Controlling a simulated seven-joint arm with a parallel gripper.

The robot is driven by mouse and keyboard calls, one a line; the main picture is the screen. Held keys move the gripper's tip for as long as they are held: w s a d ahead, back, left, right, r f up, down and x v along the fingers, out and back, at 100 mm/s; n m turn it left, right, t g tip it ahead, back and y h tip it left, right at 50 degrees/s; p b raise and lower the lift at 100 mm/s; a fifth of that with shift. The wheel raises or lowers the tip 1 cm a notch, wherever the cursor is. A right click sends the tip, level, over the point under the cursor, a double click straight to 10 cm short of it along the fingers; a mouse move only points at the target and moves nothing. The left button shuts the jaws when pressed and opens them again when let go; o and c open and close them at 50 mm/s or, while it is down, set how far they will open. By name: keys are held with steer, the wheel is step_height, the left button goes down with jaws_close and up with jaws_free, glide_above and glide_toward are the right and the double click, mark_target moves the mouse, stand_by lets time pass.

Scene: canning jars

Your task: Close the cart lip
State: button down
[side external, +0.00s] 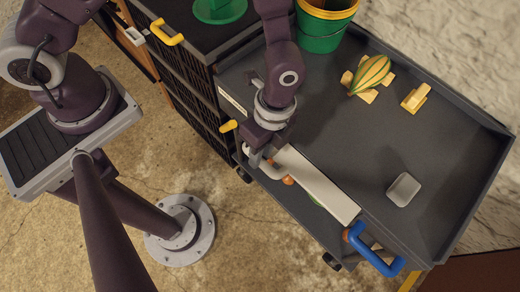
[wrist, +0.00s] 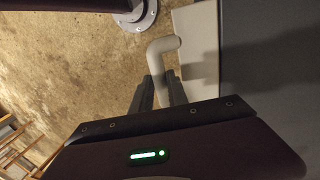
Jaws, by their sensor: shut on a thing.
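The cart (side external: 345,135) is a dark grey tray with raised walls. Its lip looks like the long pale panel (side external: 318,185) along the front edge; I cannot tell its exact tilt. A pale bent handle (side external: 270,173) is at the panel's left end. My gripper (side external: 256,158) is at this handle, shut on it, and partly hides it. In the wrist view, the two dark fingers of my gripper (wrist: 160,90) stand on either side of the pale handle (wrist: 164,45). The pale panel (wrist: 197,45) shows just right of it.
On the cart are a striped yellow-green object (side external: 371,75), a yellow block (side external: 415,97), a small grey dish (side external: 403,189) and a green bucket (side external: 320,35). A blue handle (side external: 373,252) sticks out at the front right. A dark drawer unit (side external: 185,75) adjoins the left. The floor in front is open.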

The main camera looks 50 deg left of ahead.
steer(key=w+r+g, duration=0.1)
steer(key=g, duration=0.1)
steer(key=w+r+g, duration=0.1)
steer(key=w+g, duration=0.1)
steer(key=g, duration=0.1)
steer(key=w+r+g, duration=0.1)
steer(key=w+g, duration=0.1)
steer(key=shift+r, duration=0.4)
steer(key=shift+w+r, duration=0.25)
steer(key=shift+w, duration=0.85)
steer(key=shift+w+a+f, duration=0.1)
steer(key=shift+w+f, duration=0.1)
steer(key=shift+w, duration=0.95)
steer(key=shift+w+a+f, duration=0.1)
steer(key=shift+w+f, duration=0.1)
steer(key=shift+w, duration=1.1)
steer(key=c, duration=1.6)
jaws_free()
steer(key=shift+o, duration=0.2)
steer(key=shift+d, duration=0.15)
